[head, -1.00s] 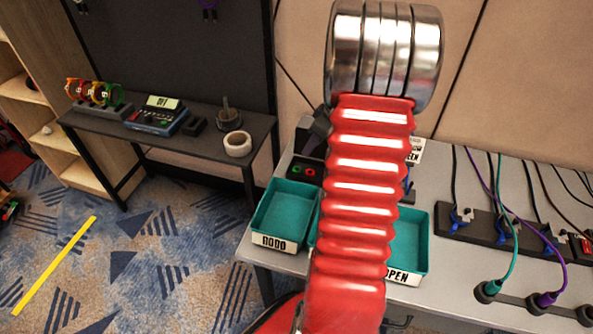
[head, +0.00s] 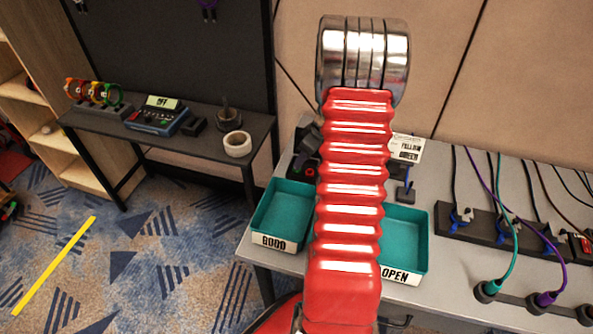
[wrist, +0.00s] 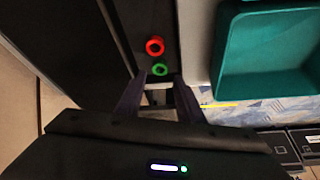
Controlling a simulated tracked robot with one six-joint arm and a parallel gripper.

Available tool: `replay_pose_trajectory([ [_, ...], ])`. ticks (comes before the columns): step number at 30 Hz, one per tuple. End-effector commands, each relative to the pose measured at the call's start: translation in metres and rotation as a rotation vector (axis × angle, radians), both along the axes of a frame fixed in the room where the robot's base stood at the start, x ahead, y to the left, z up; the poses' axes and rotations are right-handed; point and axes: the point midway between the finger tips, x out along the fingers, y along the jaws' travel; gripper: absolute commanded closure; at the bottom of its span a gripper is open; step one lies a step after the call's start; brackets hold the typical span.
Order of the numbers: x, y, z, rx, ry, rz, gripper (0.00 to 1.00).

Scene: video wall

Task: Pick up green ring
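A small green ring (wrist: 159,69) shows in the wrist view on a dark surface, just below a red ring (wrist: 154,46). My gripper (wrist: 159,80) is open, with one dark finger on each side. The green ring lies between the fingertips in the picture, just past them; I cannot tell the gap in depth. Nothing is held. In the head view my red arm covers most of the work area. A dark part of my gripper shows left of the arm, and the red ring (head: 309,172) shows beneath it; the green ring is hidden there.
A teal tray marked GOOD (head: 278,212) and one marked OPEN (head: 408,235) stand on the grey table. Cables and sockets (head: 500,232) are to the right. A dark side table (head: 190,145) holds a rack of coloured rings (head: 95,92), a meter and a tape roll.

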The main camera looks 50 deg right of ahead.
Motion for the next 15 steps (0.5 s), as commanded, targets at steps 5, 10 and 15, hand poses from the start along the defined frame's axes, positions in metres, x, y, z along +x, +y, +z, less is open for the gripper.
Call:
replay_pose_trajectory([
  [5, 0.0, 0.0, 0.0, 0.0, 0.0, 0.0, 0.66],
  [10, 0.001, 0.001, -0.005, 0.001, 0.0, 0.0, 0.66],
  [15, 0.007, 0.002, -0.023, 0.002, 0.001, 0.001, 0.66],
])
